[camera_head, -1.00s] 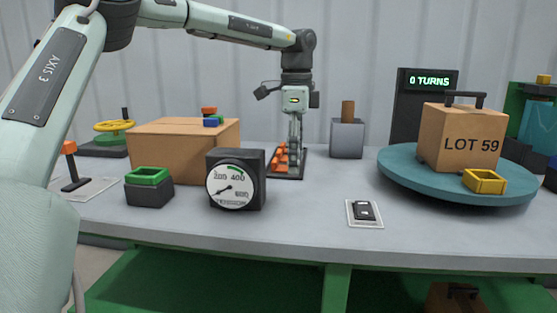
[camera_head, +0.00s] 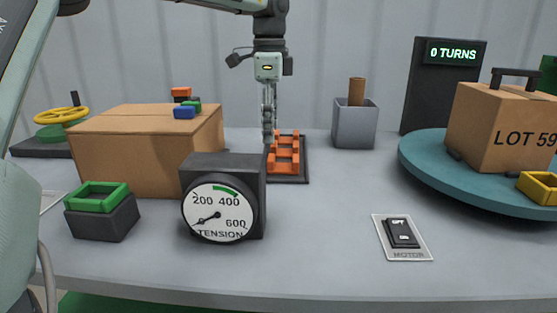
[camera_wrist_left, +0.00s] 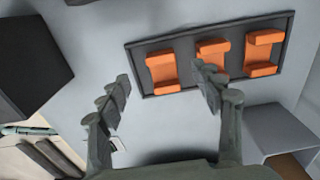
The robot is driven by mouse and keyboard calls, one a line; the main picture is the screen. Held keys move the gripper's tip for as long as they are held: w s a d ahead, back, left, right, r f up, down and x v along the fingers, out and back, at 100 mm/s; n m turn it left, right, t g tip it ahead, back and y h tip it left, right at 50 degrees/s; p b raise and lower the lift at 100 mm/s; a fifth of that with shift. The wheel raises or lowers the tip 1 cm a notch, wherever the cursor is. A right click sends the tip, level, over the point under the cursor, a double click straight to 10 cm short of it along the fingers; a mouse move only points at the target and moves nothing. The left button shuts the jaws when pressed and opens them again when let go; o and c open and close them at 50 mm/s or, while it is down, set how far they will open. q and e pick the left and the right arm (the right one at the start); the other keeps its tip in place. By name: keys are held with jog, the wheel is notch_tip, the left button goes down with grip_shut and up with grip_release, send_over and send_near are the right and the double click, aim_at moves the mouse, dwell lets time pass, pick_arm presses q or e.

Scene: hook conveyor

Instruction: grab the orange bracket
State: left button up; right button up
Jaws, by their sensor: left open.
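Several orange brackets (camera_head: 284,158) lie on a dark tray (camera_head: 304,170) on the table, beyond the tension gauge. The left wrist view shows three orange brackets in a row on the tray (camera_wrist_left: 188,86): one at left (camera_wrist_left: 162,72), one in the middle (camera_wrist_left: 211,54) and one at right (camera_wrist_left: 262,52). My left gripper (camera_head: 268,128) points down by the tray's left side in the head view. In the left wrist view my left gripper (camera_wrist_left: 162,80) is open and empty, its fingertips appearing on either side of the leftmost bracket. My right gripper is not in view.
A cardboard box (camera_head: 150,150) stands left of the tray, the tension gauge (camera_head: 222,200) in front. A grey bin (camera_head: 354,125) with a brown block stands to the right. A blue turntable (camera_head: 430,165) carries a LOT 59 box (camera_head: 500,130). The table between the gauge and motor switch (camera_head: 402,235) is clear.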

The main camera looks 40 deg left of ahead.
aim_at(270, 157)
pick_arm(q)
jog(key=shift+f, duration=0.45)
notch_tip(270, 157, down, 7)
jog(key=shift+a+r+p, duration=0.1)
jog(key=shift+r+p, duration=0.05)
jog(key=shift+p, duration=0.35)
jog(key=c, duration=1.3)
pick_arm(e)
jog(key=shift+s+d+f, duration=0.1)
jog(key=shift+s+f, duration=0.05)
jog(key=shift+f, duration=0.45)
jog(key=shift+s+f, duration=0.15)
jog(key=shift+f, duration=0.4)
pick_arm(q)
jog(key=shift+o, duration=0.2)
